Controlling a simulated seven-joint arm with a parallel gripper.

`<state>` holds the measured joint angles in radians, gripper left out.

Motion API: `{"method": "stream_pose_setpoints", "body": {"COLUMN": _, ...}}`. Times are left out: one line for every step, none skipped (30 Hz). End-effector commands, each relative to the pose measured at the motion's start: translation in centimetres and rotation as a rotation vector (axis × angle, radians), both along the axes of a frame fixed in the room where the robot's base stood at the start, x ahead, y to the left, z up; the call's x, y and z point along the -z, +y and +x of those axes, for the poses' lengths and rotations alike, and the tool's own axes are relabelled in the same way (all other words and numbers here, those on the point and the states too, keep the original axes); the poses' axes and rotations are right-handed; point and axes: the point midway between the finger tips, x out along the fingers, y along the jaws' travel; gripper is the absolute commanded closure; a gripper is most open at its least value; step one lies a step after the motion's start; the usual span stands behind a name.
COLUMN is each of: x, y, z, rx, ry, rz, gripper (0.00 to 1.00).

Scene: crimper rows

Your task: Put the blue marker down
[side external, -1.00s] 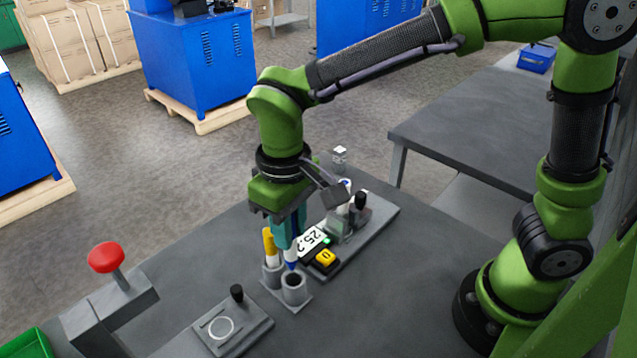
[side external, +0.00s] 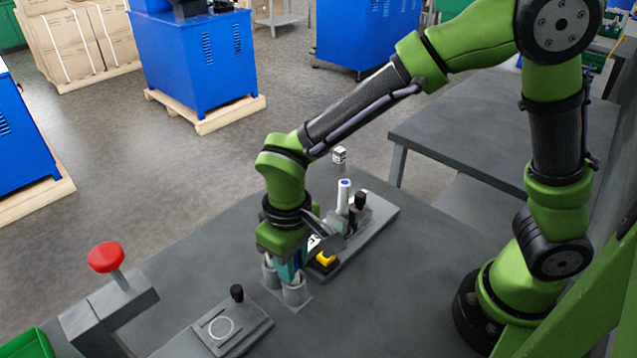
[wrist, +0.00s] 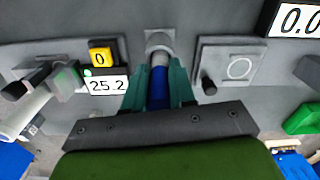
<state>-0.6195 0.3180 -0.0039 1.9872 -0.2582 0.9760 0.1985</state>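The blue marker (wrist: 157,88) is upright between the teal fingers of my gripper (wrist: 158,80) in the wrist view. The fingers touch it on both sides. Its paler lower end points into a grey holder cup (wrist: 160,42). In the side view my gripper (side external: 288,272) is low over the two grey cups (side external: 296,292) and covers most of the marker. I cannot tell how deep the marker sits in the cup. The yellow marker seen earlier in the rear cup is hidden behind my gripper.
A scale with a yellow button (side external: 325,259) stands close behind the cups; its display (wrist: 108,85) reads 25.2. A grey plate with a ring (side external: 222,328) and a red-knobbed press (side external: 107,258) are at the left.

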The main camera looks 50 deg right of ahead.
Motion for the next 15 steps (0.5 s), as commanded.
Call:
{"method": "stream_pose_setpoints", "body": {"x": -0.04, "y": 0.00, "z": 0.00, "rx": 0.000, "ry": 0.000, "rz": 0.000, "gripper": 0.67}}
{"method": "stream_pose_setpoints", "body": {"x": -0.04, "y": 0.00, "z": 0.00, "rx": 0.000, "ry": 0.000, "rz": 0.000, "gripper": 0.62}}
{"method": "stream_pose_setpoints", "body": {"x": -0.04, "y": 0.00, "z": 0.00, "rx": 0.000, "ry": 0.000, "rz": 0.000, "gripper": 0.56}}
{"method": "stream_pose_setpoints", "body": {"x": -0.04, "y": 0.00, "z": 0.00, "rx": 0.000, "ry": 0.000, "rz": 0.000, "gripper": 0.52}}
{"method": "stream_pose_setpoints", "body": {"x": -0.05, "y": 0.00, "z": 0.00, "rx": 0.000, "ry": 0.000, "rz": 0.000, "gripper": 0.52}}
{"method": "stream_pose_setpoints", "body": {"x": -0.05, "y": 0.00, "z": 0.00, "rx": 0.000, "ry": 0.000, "rz": 0.000, "gripper": 0.52}}
{"method": "stream_pose_setpoints", "body": {"x": -0.05, "y": 0.00, "z": 0.00, "rx": 0.000, "ry": 0.000, "rz": 0.000, "gripper": 0.52}}
{"method": "stream_pose_setpoints", "body": {"x": -0.06, "y": 0.00, "z": 0.00, "rx": 0.000, "ry": 0.000, "rz": 0.000, "gripper": 0.52}}
{"method": "stream_pose_setpoints", "body": {"x": -0.06, "y": 0.00, "z": 0.00, "rx": 0.000, "ry": 0.000, "rz": 0.000, "gripper": 0.52}}
{"method": "stream_pose_setpoints", "body": {"x": -0.06, "y": 0.00, "z": 0.00, "rx": 0.000, "ry": 0.000, "rz": 0.000, "gripper": 0.52}}
{"method": "stream_pose_setpoints", "body": {"x": -0.06, "y": 0.00, "z": 0.00, "rx": 0.000, "ry": 0.000, "rz": 0.000, "gripper": 0.52}}
{"method": "stream_pose_setpoints", "body": {"x": -0.12, "y": 0.00, "z": 0.01, "rx": 0.000, "ry": 0.000, "rz": 0.000, "gripper": 0.52}}
{"method": "stream_pose_setpoints", "body": {"x": -0.21, "y": 0.01, "z": 0.01, "rx": 0.000, "ry": -0.001, "rz": 0.001, "gripper": 0.52}}
{"method": "stream_pose_setpoints", "body": {"x": -0.37, "y": 0.01, "z": 0.02, "rx": 0.000, "ry": -0.001, "rz": 0.001, "gripper": 0.52}}
{"method": "stream_pose_setpoints", "body": {"x": -0.68, "y": 0.04, "z": 0.04, "rx": 0.000, "ry": -0.002, "rz": 0.002, "gripper": 0.52}}
